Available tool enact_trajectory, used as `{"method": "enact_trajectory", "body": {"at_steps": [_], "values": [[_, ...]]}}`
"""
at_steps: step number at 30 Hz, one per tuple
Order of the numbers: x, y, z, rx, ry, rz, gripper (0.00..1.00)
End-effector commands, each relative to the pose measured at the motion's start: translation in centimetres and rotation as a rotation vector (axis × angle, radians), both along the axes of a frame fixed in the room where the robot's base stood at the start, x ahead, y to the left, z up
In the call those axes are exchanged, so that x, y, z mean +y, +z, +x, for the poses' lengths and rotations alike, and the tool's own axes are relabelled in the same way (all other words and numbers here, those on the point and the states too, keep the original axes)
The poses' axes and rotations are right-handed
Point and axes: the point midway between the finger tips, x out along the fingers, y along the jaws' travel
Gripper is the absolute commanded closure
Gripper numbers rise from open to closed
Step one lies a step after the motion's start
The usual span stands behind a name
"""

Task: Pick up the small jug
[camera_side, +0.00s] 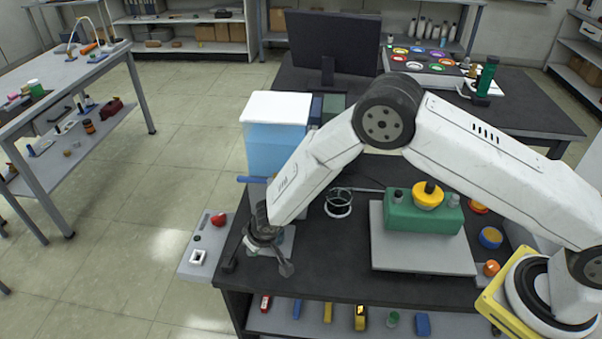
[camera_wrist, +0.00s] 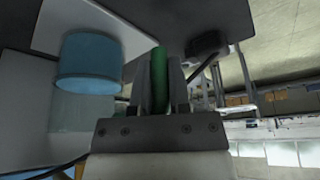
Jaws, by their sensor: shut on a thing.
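My gripper (camera_side: 268,243) is low at the left end of the black bench, close to its edge. In the wrist view its two fingers (camera_wrist: 160,82) are closed on a narrow green thing (camera_wrist: 160,80), upright between them. Only this strip shows, so I cannot tell whether it is the small jug. In the side view my wrist and fingers hide the held thing, and I cannot make out a jug elsewhere for certain. A pale base lies under the fingers.
A blue tank with a white lid (camera_side: 278,135) stands behind my gripper. A round wire-like stand (camera_side: 338,203) is to the right, then a green block with a yellow knob (camera_side: 424,212) on a grey plate (camera_side: 420,255). A grey switch panel (camera_side: 205,245) sits left of the bench.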

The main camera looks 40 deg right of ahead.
Motion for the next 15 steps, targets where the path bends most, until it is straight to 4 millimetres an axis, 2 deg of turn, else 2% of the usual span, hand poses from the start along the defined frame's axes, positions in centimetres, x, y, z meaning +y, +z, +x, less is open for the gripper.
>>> {"method": "enact_trajectory", "body": {"at_steps": [15], "values": [[0.0,1.5,0.1,-0.002,0.000,0.000,1.00]]}}
